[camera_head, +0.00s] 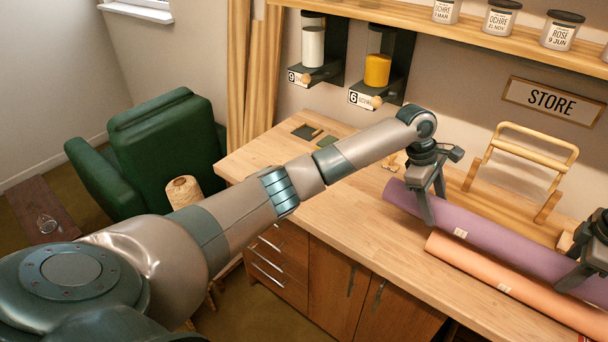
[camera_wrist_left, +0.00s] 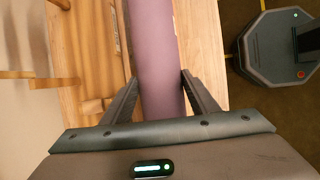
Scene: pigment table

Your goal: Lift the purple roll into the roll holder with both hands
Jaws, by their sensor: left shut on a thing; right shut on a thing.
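The purple roll (camera_head: 487,233) lies along the wooden table, seemingly at table height. My left gripper (camera_head: 430,205) is shut around it near its left end. In the left wrist view the purple roll (camera_wrist_left: 158,70) runs between the two fingers of the left gripper (camera_wrist_left: 158,90). My right gripper (camera_head: 572,275) is shut on the purple roll near its right end, at the picture's right edge; part of it is cut off. The wooden roll holder (camera_head: 520,143), a frame with bars and a flat base, stands on the table behind the roll.
An orange roll (camera_head: 512,287) lies in front of the purple roll, close to the table's front edge. A STORE sign (camera_head: 553,103) and a shelf with jars (camera_head: 500,17) are on the wall above. The table's left part is mostly clear. A green armchair (camera_head: 165,140) stands left.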

